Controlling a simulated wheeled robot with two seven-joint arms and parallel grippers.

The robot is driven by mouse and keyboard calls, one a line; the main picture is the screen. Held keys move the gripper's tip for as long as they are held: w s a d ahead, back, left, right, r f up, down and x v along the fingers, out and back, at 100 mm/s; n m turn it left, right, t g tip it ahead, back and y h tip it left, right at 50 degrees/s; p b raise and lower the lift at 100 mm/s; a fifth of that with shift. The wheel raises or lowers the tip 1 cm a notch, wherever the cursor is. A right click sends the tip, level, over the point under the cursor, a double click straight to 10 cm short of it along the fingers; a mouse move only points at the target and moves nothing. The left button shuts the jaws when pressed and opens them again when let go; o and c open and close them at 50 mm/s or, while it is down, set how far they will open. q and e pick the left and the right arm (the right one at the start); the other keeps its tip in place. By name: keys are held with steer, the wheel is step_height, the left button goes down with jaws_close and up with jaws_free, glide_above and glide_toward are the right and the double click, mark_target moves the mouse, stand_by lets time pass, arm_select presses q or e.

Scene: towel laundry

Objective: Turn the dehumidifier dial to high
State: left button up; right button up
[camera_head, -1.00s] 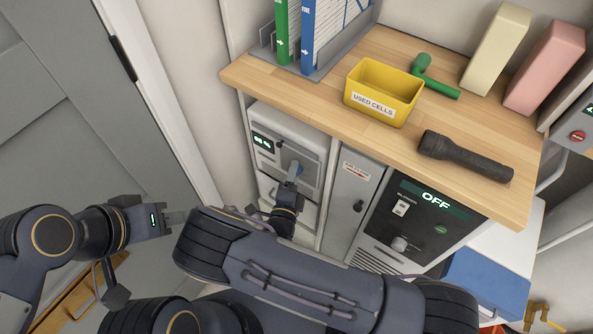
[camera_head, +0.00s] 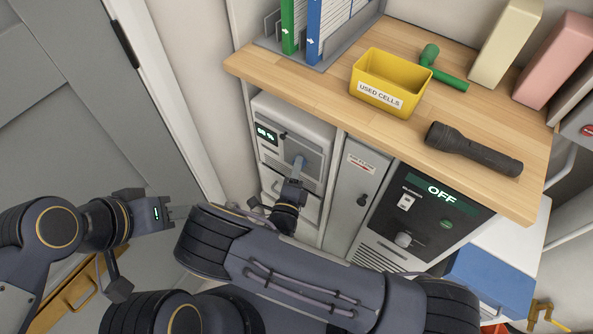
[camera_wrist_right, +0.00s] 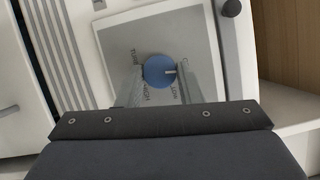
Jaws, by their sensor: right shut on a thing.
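The dehumidifier is the white unit (camera_head: 292,127) under the left end of the wooden counter, with a small lit display. Its blue round dial (camera_wrist_right: 159,71) shows in the right wrist view on a grey square plate with printed labels around it. A white mark on the dial points to the right in that view. My right gripper (camera_wrist_right: 157,77) is shut on the dial, one finger on each side. In the head view my right gripper (camera_head: 299,164) is at the unit's front and mostly hides the dial. My left gripper (camera_head: 183,212) is away at the left, near the grey door, touching nothing visible.
The wooden counter (camera_head: 330,92) overhangs the unit. It bears a yellow bin (camera_head: 388,82), a black flashlight (camera_head: 472,148) and a green tool (camera_head: 446,79). A narrow grey cabinet (camera_head: 352,190) and a black panel reading OFF (camera_head: 428,212) stand right of the dehumidifier.

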steer(key=shift+w+a+f+m+g+h+b, duration=0.15)
steer(key=shift+m+g+h+b, duration=0.75)
steer(key=shift+m+h+b, duration=3.25)
steer(key=shift+w+a+f+m+g+y+b, duration=0.2)
steer(key=shift+m+g+b, duration=1.05)
steer(key=shift+m, duration=6.15)
steer(key=shift+w+a+m+g+h+b, duration=0.1)
steer(key=shift+a+m+g+h+b, duration=0.3)
steer(key=shift+m+h+b, duration=3.85)
steer(key=m+y+p, duration=0.2)
steer(key=m+y, duration=0.1)
steer(key=y, duration=0.1)
steer(key=shift+d+g, duration=0.1)
steer(key=shift+g, duration=0.25)
steer(key=o, duration=1)
